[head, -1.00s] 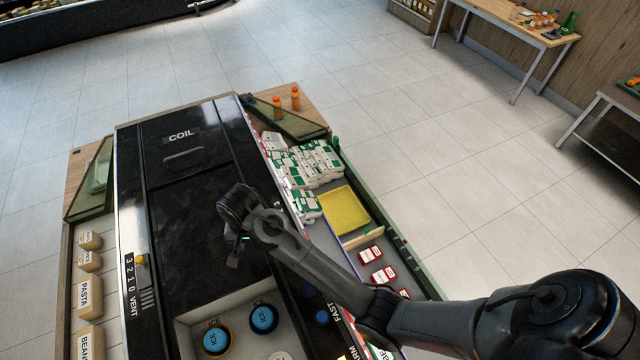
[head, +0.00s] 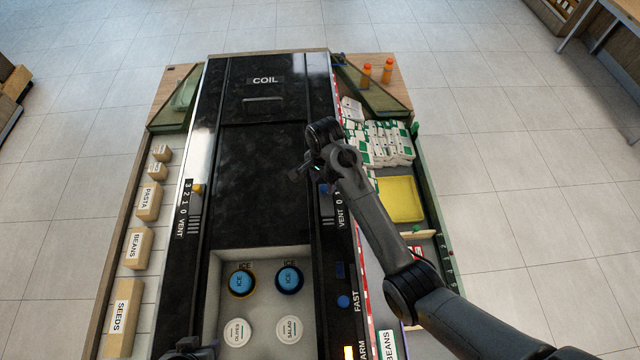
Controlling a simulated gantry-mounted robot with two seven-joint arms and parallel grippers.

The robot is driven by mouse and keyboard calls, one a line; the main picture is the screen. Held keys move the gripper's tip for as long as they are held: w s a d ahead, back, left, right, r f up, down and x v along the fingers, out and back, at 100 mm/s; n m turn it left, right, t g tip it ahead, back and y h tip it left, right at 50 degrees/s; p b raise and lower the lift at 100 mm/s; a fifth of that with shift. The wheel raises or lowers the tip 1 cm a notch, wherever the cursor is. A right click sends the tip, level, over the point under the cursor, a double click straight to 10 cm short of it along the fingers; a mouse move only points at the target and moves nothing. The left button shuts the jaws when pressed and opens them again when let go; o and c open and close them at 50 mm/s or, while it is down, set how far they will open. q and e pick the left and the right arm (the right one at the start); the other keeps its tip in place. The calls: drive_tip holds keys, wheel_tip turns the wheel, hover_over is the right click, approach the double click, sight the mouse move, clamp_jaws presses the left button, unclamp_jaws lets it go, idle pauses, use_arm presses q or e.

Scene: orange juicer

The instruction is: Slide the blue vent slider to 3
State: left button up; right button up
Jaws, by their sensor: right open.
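The blue vent slider (head: 324,188) sits on the right black rail of the counter, beside the right VENT label (head: 341,217). My right arm covers part of its number scale, so I cannot tell which number it stands at. My right gripper (head: 298,172) is open and empty, above the black counter top, up and left of the slider in the picture and apart from it. A dark part of my left arm (head: 190,349) shows at the bottom edge; its fingers cannot be made out.
A yellow slider (head: 198,188) stands near 3 on the left vent scale. An ice well (head: 222,262) holds blue ICE lids and white lids. Right of the rail are white-green packets (head: 385,143) and a yellow tray (head: 415,200). The black top (head: 262,190) is clear.

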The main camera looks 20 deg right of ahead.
sight(326, 197)
drive_tip(key=shift+f, duration=1.4)
clamp_jaws()
